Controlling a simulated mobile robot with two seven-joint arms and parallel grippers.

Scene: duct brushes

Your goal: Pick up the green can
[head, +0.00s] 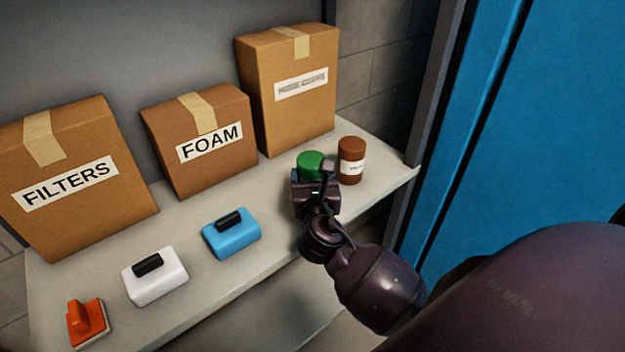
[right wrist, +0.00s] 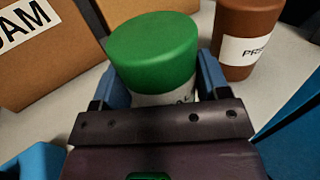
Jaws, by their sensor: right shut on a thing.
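The green can (head: 310,162) stands upright on the shelf near its right end, in front of the tall box. In the right wrist view the green can (right wrist: 153,52) fills the upper middle, with a white label partly hidden by my gripper. My right gripper (head: 314,177) reaches the can from the front. Its blue fingers sit on either side of the can in the right wrist view (right wrist: 153,85), shut on it. I cannot tell whether the can is clear of the shelf. My left gripper is not in view.
A brown can (head: 351,160) stands close to the right of the green can. Cardboard boxes marked FILTERS (head: 70,185) and FOAM (head: 205,140) and a taller box (head: 290,100) line the back. Blue (head: 232,238), white (head: 158,280) and orange (head: 88,320) items stand along the shelf (head: 195,285).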

